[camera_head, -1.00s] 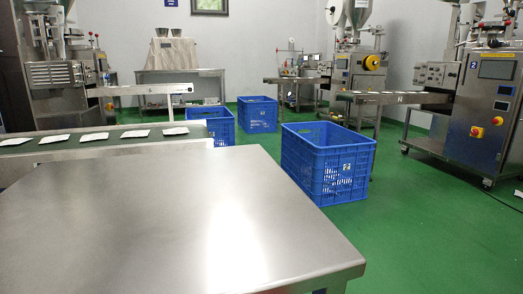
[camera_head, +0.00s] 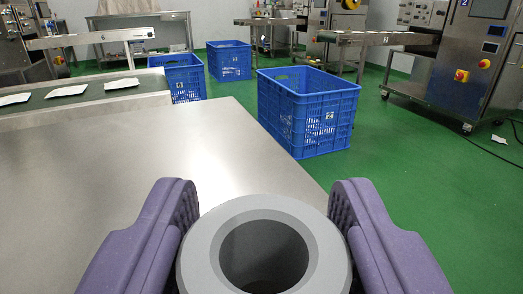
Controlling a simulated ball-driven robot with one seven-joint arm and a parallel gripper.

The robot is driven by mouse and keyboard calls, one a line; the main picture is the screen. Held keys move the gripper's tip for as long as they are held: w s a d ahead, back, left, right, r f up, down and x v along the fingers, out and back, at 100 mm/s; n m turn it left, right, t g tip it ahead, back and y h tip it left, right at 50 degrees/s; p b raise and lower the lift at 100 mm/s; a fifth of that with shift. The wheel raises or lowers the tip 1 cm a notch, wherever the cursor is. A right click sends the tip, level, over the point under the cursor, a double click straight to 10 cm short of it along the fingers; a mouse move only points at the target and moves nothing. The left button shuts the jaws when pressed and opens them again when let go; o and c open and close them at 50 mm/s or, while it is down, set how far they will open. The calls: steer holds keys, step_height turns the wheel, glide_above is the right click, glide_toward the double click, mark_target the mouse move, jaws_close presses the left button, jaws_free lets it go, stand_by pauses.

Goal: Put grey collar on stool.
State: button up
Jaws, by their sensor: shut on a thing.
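The grey collar (camera_head: 208,252) is a thick ring with a wide dark hole. It shows at the bottom middle of the view, its lower edge cut off by the frame. My gripper (camera_head: 264,215) has purple padded fingers, one on each side of the collar, and is shut on it. The collar is in front of the steel table's near right part in the picture; I cannot tell its height above the surface. No stool that I can make out is in view.
A bare steel table (camera_head: 150,170) fills the left. Blue crates stand beyond it, the nearest (camera_head: 310,115) at its right edge. A conveyor (camera_head: 40,108) with white packets runs at left. A steel machine (camera_head: 455,70) stands right.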

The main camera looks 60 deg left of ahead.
mark_target(262, 255)
steer(key=a, duration=0.1)
steer(key=w+a+f+b, duration=0.1)
steer(key=a, duration=0.1)
steer(key=shift+w+a+f+b, duration=0.15)
steer(key=shift+w+a+b, duration=0.05)
steer(key=shift+w+b, duration=0.1)
steer(key=shift+d, duration=0.1)
steer(key=shift+f, duration=0.1)
steer(key=shift+f, duration=0.15)
steer(key=o, duration=1.1)
steer(key=shift+c, duration=0.2)
steer(key=shift+r, duration=0.3)
steer(key=p+v, duration=0.2)
steer(key=v, duration=1)
steer(key=shift+f, duration=0.15)
